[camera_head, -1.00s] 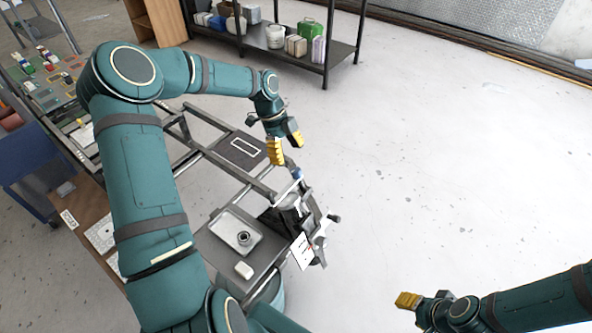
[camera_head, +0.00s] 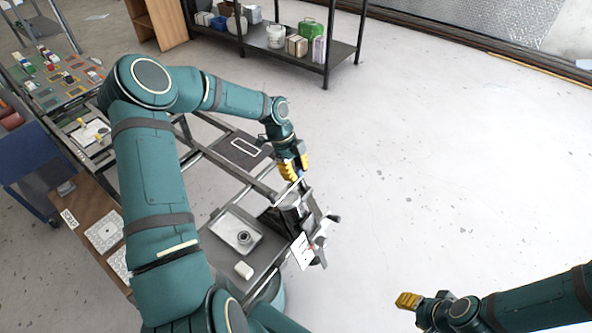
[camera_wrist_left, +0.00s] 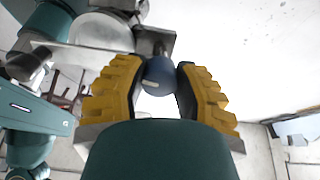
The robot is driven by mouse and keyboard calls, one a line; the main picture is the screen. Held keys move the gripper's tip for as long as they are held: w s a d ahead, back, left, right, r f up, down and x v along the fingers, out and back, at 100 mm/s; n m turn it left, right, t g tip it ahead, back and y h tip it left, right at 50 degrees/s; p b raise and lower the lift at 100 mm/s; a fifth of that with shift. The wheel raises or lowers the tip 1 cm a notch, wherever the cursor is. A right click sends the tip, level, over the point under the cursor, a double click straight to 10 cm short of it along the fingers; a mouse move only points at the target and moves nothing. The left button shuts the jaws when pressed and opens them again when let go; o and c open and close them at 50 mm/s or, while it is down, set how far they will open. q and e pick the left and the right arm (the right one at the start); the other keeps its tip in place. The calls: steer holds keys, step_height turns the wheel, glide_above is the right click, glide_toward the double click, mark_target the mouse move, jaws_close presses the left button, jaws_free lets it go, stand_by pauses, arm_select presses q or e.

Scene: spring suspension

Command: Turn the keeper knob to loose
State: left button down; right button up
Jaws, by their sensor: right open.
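The keeper knob is a small blue knob (camera_wrist_left: 158,78) with a pale mark, on a metal stem in the left wrist view. My left gripper (camera_wrist_left: 158,95) has its yellow fingers with dark pads on either side of the knob, very close to it. I cannot tell whether both pads press on it. In the head view my left gripper (camera_head: 295,167) is above the spring suspension fixture (camera_head: 294,212) and hides the knob. My right gripper (camera_head: 408,301) is open and empty over the floor, far right of the fixture.
A metal tray (camera_head: 228,222) with a small round part (camera_head: 244,237) lies on the bench left of the fixture, near a white block (camera_head: 244,270). A white card (camera_head: 302,251) stands at the fixture's front. The floor to the right is clear.

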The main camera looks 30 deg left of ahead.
arm_select(q)
steer(key=shift+n, duration=0.3)
steer(key=n, duration=0.4)
steer(key=shift+b, duration=0.3)
steer(key=n, duration=0.5)
steer(key=shift+n, duration=0.4)
steer(key=n, duration=0.4)
steer(key=shift+n+b, duration=0.3)
steer(key=shift+b, duration=0.05)
steer(key=n, duration=0.4)
steer(key=shift+n, duration=0.4)
steer(key=shift+s+f, duration=0.1)
steer(key=c, duration=0.6)
jaws_free()
